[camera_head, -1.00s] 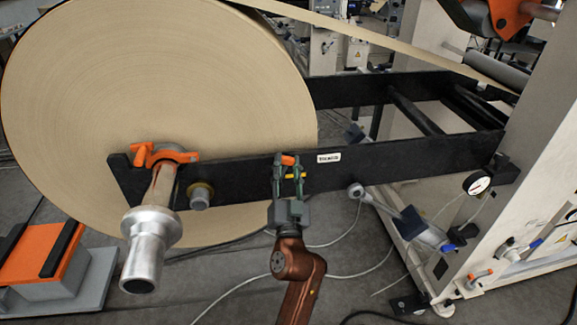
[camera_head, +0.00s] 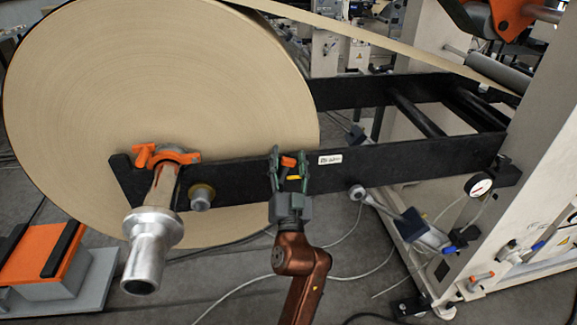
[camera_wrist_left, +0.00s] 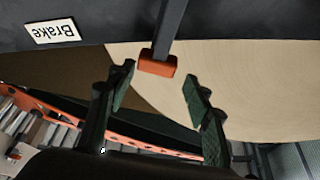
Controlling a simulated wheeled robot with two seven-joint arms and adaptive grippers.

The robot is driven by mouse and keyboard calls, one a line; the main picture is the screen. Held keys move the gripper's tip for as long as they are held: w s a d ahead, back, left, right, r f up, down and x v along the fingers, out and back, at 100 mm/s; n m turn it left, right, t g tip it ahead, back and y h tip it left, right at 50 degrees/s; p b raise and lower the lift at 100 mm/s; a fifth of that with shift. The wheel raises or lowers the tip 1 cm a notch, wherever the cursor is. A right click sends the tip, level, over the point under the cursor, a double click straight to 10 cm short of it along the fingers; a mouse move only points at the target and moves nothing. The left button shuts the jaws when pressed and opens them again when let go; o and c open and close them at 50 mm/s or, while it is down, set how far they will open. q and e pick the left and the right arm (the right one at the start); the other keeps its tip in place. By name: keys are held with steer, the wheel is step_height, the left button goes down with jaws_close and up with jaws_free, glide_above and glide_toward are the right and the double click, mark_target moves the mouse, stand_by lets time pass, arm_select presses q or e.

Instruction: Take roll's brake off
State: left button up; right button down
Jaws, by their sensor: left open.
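The brake lever (camera_wrist_left: 170,35) is a dark bar with an orange end (camera_wrist_left: 157,66), next to a white "Brake" label (camera_wrist_left: 52,31) that reads upside down in the left wrist view. In the head view its orange end (camera_head: 289,161) shows at the black beam (camera_head: 410,159), left of the label (camera_head: 330,159). My left gripper (camera_head: 288,157) is open, its fingers either side of the orange end. In the left wrist view, the gripper (camera_wrist_left: 158,80) has a gap on both sides of the lever, which lies between the fingertips. The big kraft roll (camera_head: 150,80) stands behind the beam. My right gripper is out of view.
A silver shaft end (camera_head: 150,240) with an orange clamp (camera_head: 165,155) juts forward at the left. An orange-topped block (camera_head: 40,250) sits on the floor at lower left. A white machine frame (camera_head: 525,165) with a gauge (camera_head: 478,185) stands at the right. Cables cross the floor.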

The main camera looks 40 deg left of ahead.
arm_select(q)
step_height(320, 180, up, 7)
stand_by(0.3)
steer(key=shift+r, duration=0.1)
stand_by(0.4)
